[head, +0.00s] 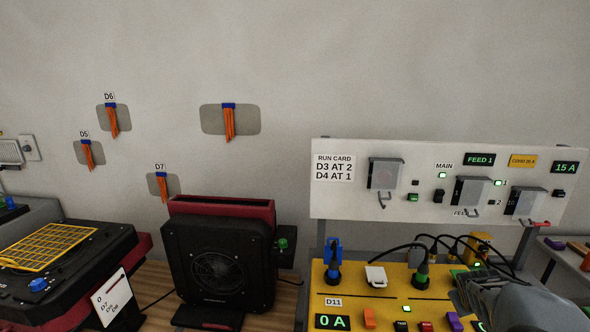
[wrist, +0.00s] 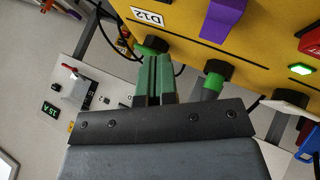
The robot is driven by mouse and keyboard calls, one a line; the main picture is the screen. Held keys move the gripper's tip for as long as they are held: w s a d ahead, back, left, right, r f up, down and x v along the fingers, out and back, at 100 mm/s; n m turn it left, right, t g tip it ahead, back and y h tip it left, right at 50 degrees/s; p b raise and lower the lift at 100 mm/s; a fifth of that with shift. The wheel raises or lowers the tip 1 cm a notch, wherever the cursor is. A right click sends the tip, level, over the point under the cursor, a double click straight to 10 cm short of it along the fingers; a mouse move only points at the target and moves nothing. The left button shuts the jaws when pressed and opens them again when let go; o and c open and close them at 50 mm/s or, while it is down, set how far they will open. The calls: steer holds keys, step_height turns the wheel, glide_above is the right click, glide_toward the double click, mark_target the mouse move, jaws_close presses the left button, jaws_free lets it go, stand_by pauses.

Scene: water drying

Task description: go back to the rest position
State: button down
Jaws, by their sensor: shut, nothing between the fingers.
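My gripper (head: 462,292) is at the lower right of the head view, dark grey, in front of the yellow panel (head: 393,308). In the wrist view its two grey-green fingers (wrist: 155,65) are together with nothing between them. The yellow panel (wrist: 278,32) fills the upper right there, with black sockets, green plugs and a purple switch (wrist: 224,18). The fingertips overlap the panel's edge in that view; I cannot tell how far apart they are. In the head view my gripper hides part of the panel's right side.
A white board (head: 340,198) with grey switch boxes stands behind the panel. Black cables (head: 398,248) loop above the panel, close to my gripper. A blue plug (head: 332,268) and a green plug (head: 422,272) stand up from it. A black fan unit (head: 215,266) stands left.

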steer(key=s+a+r+y+p, duration=0.1)
steer(key=s+a+y, duration=0.1)
steer(key=a, duration=0.7)
steer(key=s+a+r+g+y+p, duration=0.1)
steer(key=s+a+r+y, duration=0.1)
steer(key=s+a, duration=0.3)
steer(key=s+a+r+g+y+p, duration=0.1)
steer(key=s+a, duration=0.3)
steer(key=a, duration=0.8)
steer(key=shift+a+r+y, duration=0.4)
steer(key=shift+r+y, duration=0.05)
steer(key=shift+y, duration=0.05)
